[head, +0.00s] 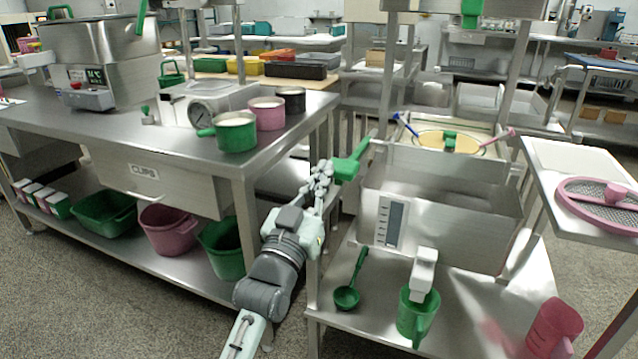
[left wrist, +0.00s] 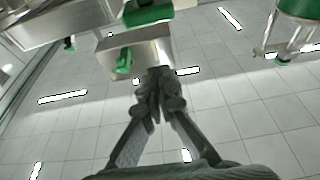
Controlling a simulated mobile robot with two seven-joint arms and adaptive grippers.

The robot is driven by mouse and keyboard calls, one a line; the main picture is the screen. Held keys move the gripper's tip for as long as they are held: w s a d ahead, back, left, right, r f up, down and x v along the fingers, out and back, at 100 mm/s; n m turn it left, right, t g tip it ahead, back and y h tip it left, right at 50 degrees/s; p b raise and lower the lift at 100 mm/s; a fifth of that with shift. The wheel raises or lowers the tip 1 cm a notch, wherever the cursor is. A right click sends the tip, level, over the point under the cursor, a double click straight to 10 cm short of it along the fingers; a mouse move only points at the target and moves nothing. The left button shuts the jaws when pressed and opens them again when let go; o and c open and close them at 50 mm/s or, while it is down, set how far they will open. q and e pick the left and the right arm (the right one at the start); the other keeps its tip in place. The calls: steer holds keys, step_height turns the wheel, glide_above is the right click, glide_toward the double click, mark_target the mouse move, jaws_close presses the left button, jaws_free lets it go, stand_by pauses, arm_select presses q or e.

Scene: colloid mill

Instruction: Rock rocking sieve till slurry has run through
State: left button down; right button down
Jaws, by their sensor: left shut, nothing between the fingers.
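The rocking sieve seems to be the round frame holding cream slurry (head: 432,139) behind the steel tank (head: 440,215); a green block sits at its middle, with a blue handle at left and a pink one at right. A green handle (head: 352,160) sticks out at the tank's upper left. My left gripper (head: 324,176) is shut and empty, just left of this handle; I cannot tell whether they touch. In the left wrist view the closed fingers (left wrist: 157,82) point toward a steel box with a green part (left wrist: 123,66). My right gripper is out of view.
A pink-rimmed mesh sieve (head: 600,202) lies on the right table. The left bench (head: 190,150) carries several pots, close to my left arm.

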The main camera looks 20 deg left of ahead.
arm_select(q)
steer(key=w, duration=0.1)
steer(key=w+f, duration=0.1)
steer(key=w, duration=0.1)
steer(key=w+f, duration=0.1)
steer(key=w, duration=0.1)
steer(key=shift+w+d, duration=0.1)
steer(key=shift+w, duration=0.15)
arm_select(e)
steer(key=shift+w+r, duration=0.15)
arm_select(q)
steer(key=shift+f, duration=0.1)
